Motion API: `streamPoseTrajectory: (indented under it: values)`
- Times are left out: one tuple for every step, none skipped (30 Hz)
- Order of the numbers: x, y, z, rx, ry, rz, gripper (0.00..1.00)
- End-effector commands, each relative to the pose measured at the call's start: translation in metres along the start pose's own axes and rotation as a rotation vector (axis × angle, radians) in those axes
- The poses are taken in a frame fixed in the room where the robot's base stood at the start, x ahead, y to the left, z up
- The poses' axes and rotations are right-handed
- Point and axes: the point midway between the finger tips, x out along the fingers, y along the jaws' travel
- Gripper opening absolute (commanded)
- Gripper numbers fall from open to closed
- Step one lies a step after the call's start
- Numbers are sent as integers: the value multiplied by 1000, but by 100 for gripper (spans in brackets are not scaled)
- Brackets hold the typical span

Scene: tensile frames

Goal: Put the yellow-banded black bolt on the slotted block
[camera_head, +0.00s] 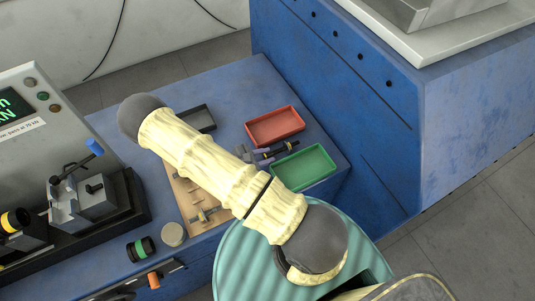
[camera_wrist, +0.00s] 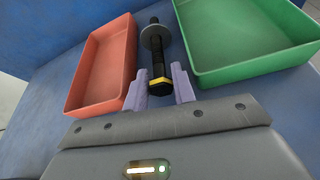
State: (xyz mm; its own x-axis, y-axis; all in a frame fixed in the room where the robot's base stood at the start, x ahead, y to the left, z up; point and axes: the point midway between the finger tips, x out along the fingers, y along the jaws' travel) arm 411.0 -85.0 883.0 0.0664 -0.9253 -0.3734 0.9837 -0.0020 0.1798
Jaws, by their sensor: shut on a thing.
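The yellow-banded black bolt (camera_wrist: 158,62) is in the wrist view, with a wide grey collar and a yellow band near its head. Its head end is between the two pale purple fingers of my gripper (camera_wrist: 167,88), which is shut on it. In the head view the bolt (camera_head: 275,152) and my gripper (camera_head: 262,156) show between the red and green trays, partly behind my arm. A tan block (camera_head: 186,196), seemingly the slotted block, lies on the blue table left of my arm. My arm hides part of it, and a metal bolt-like piece (camera_head: 205,215) lies on it.
A grey test machine (camera_head: 88,195) is at left. A green-banded black cylinder (camera_head: 141,249) and a round pale disc (camera_head: 172,234) stand near the front.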

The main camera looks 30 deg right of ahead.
Motion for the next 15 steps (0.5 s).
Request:
streamPoseTrajectory:
  values:
    - [1, 0, 1, 2, -2, -3, 1]
    - [2, 0, 1, 2, -2, -4, 1]
    - [2, 0, 1, 2, -2, -5, 1]
    - [3, -1, 0, 2, -2, -5, 1]
    - [3, -1, 0, 3, -2, -6, 1]
    - [4, -1, -2, 3, -2, -6, 1]
    - [4, -1, -2, 3, -2, -6, 1]
    - [5, -2, -3, 3, -2, -7, 1]
    - [5, -2, -4, 3, -2, -7, 2]
    - [5, -2, -5, 3, -1, -7, 2]
    - [6, -2, -6, 3, -1, -7, 0]
    - [6, -2, -6, 3, 0, -8, 0]
    - [6, -3, -7, 2, 0, -8, 0]
    - [6, -3, -8, 2, 0, -8, 0]
    - [7, -3, -9, 2, 1, -7, 0]
